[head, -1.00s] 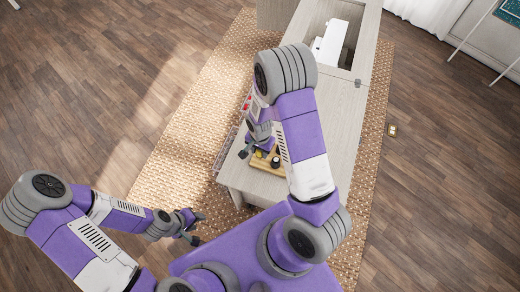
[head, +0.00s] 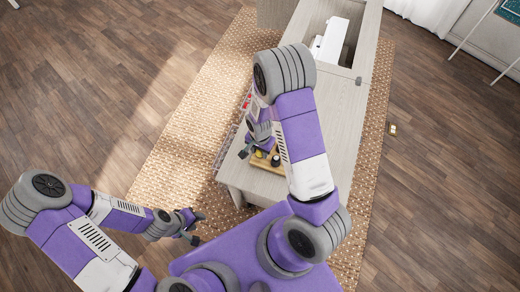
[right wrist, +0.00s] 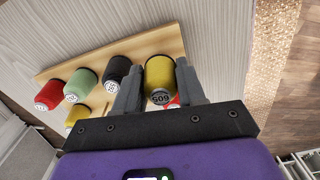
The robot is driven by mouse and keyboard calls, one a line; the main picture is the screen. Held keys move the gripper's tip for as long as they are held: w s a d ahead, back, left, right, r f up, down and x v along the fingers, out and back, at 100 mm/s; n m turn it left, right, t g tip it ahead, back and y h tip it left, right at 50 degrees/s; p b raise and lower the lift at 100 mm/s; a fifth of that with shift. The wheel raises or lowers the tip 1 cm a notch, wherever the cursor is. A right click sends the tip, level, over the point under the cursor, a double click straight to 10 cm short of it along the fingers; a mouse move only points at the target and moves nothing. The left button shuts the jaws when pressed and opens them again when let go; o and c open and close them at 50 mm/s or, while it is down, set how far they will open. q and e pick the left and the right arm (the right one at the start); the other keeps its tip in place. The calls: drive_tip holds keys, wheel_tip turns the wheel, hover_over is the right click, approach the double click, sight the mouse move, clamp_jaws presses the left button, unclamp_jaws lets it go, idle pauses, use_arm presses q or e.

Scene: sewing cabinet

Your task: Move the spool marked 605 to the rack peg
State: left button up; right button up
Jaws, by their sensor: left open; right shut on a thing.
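The yellow spool marked 605 (right wrist: 160,75) is between the fingers of my right gripper (right wrist: 158,92) in the right wrist view, its number facing the camera. The gripper is shut on it, over the wooden rack (right wrist: 138,50). Whether the spool touches the rack is unclear. A thin pale shape, perhaps a bare peg (right wrist: 106,107), shows left of the gripper. In the head view my right gripper (head: 247,150) is beside the rack (head: 281,171) on the cabinet's near end. My left gripper (head: 200,228) is open and empty, away from the cabinet at lower left.
Red (right wrist: 50,94), green (right wrist: 80,85), black (right wrist: 115,73) and another yellow spool (right wrist: 77,115) stand on the rack close to the left. A red spool (right wrist: 174,102) is partly hidden behind the gripper. The cabinet top (head: 345,125) is clear towards the white sewing machine (head: 332,38).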

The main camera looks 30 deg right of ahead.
drive_tip(key=shift+f+b, duration=0.85)
drive_tip(key=shift+f, duration=0.2)
drive_tip(key=o, duration=1.1)
wheel_tip(320, 180, up, 8)
drive_tip(key=shift+f+p, duration=0.2)
drive_tip(key=shift+p, duration=0.55)
